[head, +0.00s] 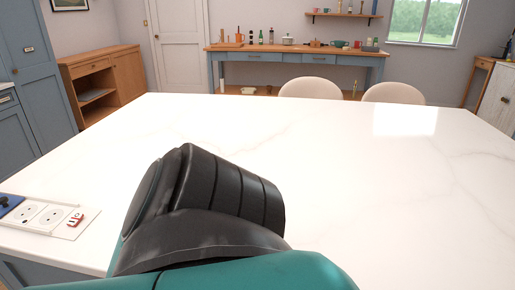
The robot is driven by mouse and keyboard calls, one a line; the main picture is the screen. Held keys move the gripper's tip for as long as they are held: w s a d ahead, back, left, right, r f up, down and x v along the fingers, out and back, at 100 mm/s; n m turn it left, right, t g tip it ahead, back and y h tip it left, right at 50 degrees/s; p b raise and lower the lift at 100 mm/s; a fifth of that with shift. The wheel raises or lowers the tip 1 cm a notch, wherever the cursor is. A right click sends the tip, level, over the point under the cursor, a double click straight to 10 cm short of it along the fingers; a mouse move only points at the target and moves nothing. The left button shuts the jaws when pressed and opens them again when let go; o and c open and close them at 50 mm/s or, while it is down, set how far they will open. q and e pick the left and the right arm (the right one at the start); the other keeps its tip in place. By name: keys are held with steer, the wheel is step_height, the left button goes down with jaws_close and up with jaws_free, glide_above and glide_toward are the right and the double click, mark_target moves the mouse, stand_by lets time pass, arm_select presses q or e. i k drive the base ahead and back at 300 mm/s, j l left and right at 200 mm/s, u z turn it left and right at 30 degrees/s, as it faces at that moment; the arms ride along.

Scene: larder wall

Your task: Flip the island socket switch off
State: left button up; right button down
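The island socket (65,230) is a white plate lying on the island worktop at the left edge of the head view. It has two round outlets, and the nearer-right end carries a small switch (75,219) with red on it. The switch's exact rocker position is too small to tell. Neither of my grippers shows in the view. A black and teal link of one of my arms fills the lower middle, to the right of the socket and apart from it in the picture.
A dark blue object (9,204) sits at the plate's left end, cut by the frame edge. The white marble island (340,190) is otherwise clear. Two pale chairs (311,88) stand behind it. A blue sideboard (290,57) with bottles and pots is at the back wall.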

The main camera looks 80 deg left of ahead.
mark_target(76, 217)
steer(key=u, duration=4.15)
